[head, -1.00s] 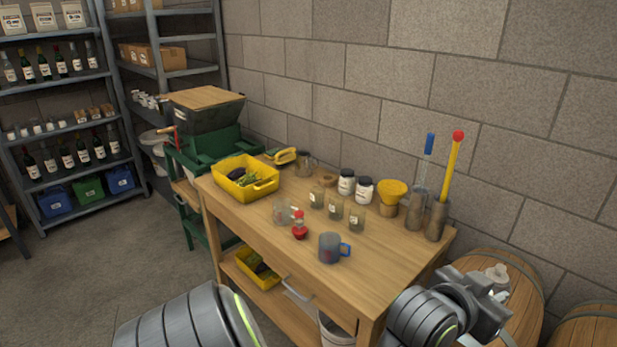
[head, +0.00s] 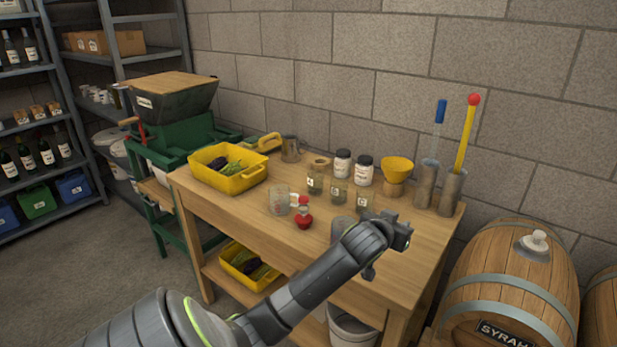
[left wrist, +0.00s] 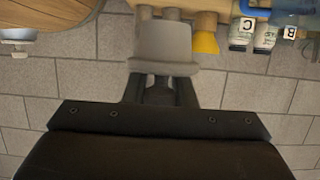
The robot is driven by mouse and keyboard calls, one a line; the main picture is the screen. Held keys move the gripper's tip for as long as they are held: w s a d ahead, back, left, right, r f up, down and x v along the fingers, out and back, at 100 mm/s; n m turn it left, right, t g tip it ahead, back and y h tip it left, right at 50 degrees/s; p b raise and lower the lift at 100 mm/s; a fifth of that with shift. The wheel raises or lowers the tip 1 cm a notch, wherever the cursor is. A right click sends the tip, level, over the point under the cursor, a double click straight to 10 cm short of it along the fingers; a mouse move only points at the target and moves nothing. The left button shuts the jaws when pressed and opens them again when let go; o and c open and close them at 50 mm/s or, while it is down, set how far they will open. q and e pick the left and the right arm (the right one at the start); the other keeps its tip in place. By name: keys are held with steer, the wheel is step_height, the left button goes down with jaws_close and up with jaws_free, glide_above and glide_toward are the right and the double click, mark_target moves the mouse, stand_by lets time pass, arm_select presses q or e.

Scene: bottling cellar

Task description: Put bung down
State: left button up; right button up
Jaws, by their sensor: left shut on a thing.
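My left gripper (head: 398,232) is over the right part of the workbench. In the left wrist view my left gripper (left wrist: 161,92) is shut on the bung (left wrist: 163,46), a pale grey, stepped, tapering piece. In the head view the gripper and wrist hide the bung. The workbench (head: 250,225) is wooden, and its bare right part lies under and beside the gripper. Whether the bung touches anything else cannot be told. My right gripper is not in view.
A barrel marked SYRAH (head: 515,275) with a white fitting (head: 535,240) stands right of the bench. Metal cylinders (head: 451,190), a yellow funnel (head: 397,165), small jars (head: 340,190), a red-topped item (head: 304,215) and a yellow crate (head: 228,180) stand on the bench.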

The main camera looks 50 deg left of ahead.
arm_select(q)
steer(key=shift+w+a+f, duration=0.1)
steer(key=shift+a+f, duration=0.05)
steer(key=shift+a, duration=0.2)
steer(key=shift+a+f, duration=0.1)
steer(key=shift+f, duration=0.1)
step_height(320, 180, down, 10)
steer(key=shift+r, duration=0.25)
steer(key=shift+f, duration=0.2)
steer(key=o, duration=1)
steer(key=shift+r, duration=0.1)
